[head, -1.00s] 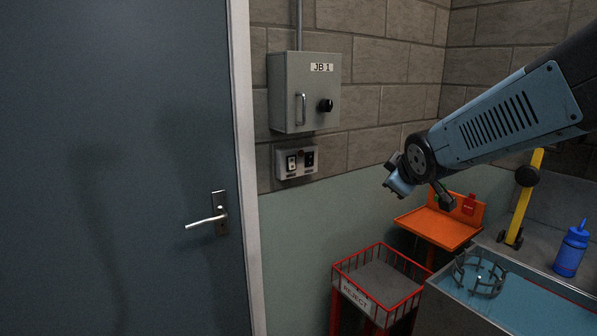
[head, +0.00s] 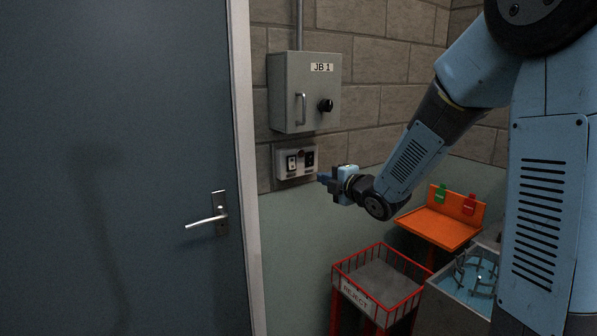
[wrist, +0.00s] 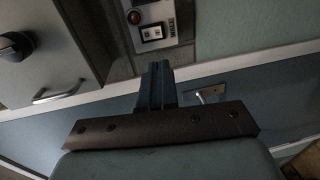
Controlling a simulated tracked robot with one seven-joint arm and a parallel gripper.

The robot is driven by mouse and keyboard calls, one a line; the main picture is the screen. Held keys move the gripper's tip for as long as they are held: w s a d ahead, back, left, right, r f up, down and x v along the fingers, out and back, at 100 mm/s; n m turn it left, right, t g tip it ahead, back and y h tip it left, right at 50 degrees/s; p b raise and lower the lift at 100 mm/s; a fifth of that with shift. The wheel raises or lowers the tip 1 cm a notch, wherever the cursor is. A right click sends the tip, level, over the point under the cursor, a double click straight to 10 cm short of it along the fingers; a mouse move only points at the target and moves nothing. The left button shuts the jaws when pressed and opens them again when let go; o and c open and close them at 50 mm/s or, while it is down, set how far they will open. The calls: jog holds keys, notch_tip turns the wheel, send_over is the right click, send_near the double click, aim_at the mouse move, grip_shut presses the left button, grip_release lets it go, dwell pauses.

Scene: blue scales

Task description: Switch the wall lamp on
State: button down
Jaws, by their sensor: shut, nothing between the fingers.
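A grey switch panel (head: 296,162) is on the wall below a junction box, right of the door frame. No wall lamp is visible.
The junction box JB 1 (head: 304,92), with handle and black knob, hangs directly above the panel. The door (head: 120,170) with its lever (head: 207,221) is left. A red REJECT basket (head: 345,288), orange stand (head: 440,226) and grey tank (head: 447,303) stand below right.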

aim_at(292, 168)
jog(key=x, duration=1.4)
jog(key=shift+a, duration=0.3)
jog(key=shift+d, duration=0.2)
jog(key=shift+s+d, duration=0.1)
jog(key=shift+d, duration=0.15)
jog(key=s+d+f, duration=0.1)
jog(key=s+d, duration=0.6)
jog(key=s, duration=0.4)
jog(key=shift+d+f, duration=0.2)
jog(key=shift+f, duration=0.2)
jog(key=shift+s, duration=0.15)
